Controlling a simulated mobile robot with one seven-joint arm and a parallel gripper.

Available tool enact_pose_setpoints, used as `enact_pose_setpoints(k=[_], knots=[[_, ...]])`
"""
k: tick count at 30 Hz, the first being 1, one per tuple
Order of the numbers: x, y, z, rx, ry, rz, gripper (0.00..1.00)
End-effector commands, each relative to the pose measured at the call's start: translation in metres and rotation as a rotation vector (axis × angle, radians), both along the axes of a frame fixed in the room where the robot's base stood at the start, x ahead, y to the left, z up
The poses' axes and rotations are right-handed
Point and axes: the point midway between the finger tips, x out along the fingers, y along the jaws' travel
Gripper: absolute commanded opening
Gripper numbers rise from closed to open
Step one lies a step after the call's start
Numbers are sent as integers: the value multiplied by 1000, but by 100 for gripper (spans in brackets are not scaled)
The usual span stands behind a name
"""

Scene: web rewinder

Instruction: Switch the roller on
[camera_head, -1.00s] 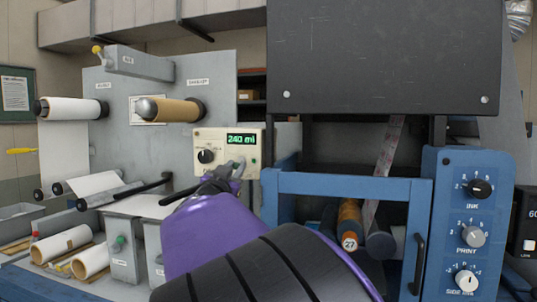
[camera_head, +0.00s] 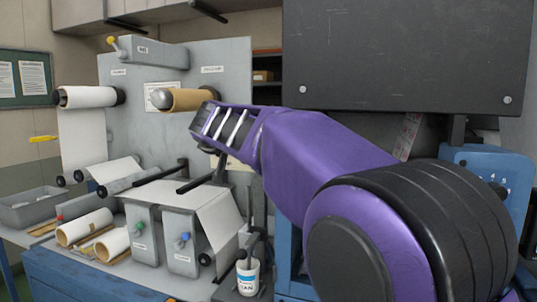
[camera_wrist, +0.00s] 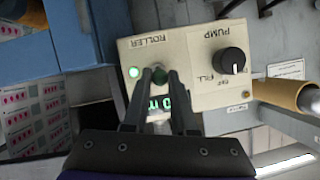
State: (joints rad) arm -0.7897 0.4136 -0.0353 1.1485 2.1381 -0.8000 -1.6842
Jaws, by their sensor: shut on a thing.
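A round lamp (camera_wrist: 134,72) beside the switch glows bright green. The green digital display (camera_wrist: 160,103) shows partly between my fingers; only some characters can be read.
A black PUMP knob (camera_wrist: 232,60) is on the same panel. In the head view, a brown roll (camera_head: 190,99) and a white roll (camera_head: 88,97) are mounted at the left.

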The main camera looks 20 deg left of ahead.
Motion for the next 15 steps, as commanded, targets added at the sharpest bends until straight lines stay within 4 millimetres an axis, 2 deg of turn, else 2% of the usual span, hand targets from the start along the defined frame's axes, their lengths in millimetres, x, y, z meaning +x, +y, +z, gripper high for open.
enact_pose_setpoints(k=[15], knots=[[2,-1,5,6,82,-1,0]])
